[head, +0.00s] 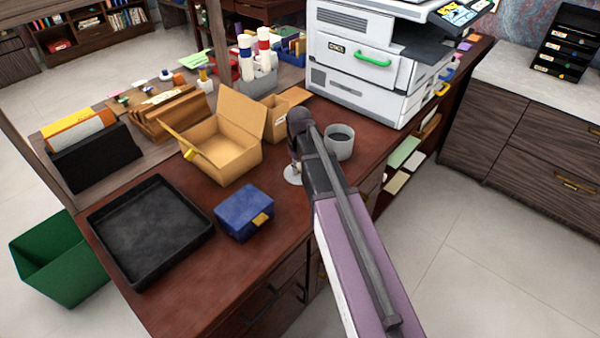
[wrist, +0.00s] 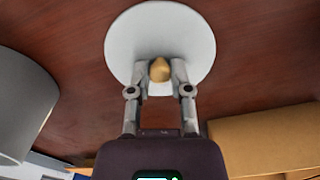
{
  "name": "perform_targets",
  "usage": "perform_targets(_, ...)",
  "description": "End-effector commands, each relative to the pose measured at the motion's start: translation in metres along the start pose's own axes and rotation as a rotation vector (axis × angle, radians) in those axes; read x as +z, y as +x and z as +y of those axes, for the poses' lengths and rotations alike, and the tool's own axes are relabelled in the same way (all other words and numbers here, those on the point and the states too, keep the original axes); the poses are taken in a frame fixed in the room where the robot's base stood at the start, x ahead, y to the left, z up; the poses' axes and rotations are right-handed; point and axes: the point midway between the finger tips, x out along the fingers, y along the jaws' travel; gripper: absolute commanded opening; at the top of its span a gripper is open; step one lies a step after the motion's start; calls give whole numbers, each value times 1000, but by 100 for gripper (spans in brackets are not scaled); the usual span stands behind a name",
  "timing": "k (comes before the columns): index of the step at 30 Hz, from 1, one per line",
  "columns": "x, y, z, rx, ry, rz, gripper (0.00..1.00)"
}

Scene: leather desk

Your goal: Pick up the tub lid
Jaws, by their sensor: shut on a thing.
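The tub lid (wrist: 135,38) is a round white disc with a small tan knob (wrist: 160,70) at its middle, seen in the wrist view. My gripper (wrist: 160,76) is shut on the knob, with one finger on each side. In the head view the lid (head: 292,174) shows as a pale edge at the desk, mostly hidden behind my gripper (head: 293,168) and arm. Whether the lid touches the desk or is just above it, I cannot tell. A grey round tub (head: 340,148) stands open just right of my gripper; it also shows at the left in the wrist view (wrist: 22,105).
An open cardboard box (head: 232,165) stands left of my gripper. A blue box with a tan latch (head: 235,215) and a black tray (head: 150,222) are nearer the front. A white printer (head: 350,65) stands behind the tub. Bare desk lies between the blue box and my gripper.

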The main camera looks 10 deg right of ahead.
Motion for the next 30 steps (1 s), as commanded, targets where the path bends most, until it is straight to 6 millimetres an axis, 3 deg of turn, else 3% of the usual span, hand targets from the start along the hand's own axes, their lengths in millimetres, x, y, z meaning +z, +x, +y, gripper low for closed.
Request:
perform_targets(14, 0, -8, 0, 0, 0, 0, 0)
perform_targets(27, 1, -42, 0, 0, 1, 0, 0)
perform_targets(30, 31, -39, -8, 0, 2, 0, 0)
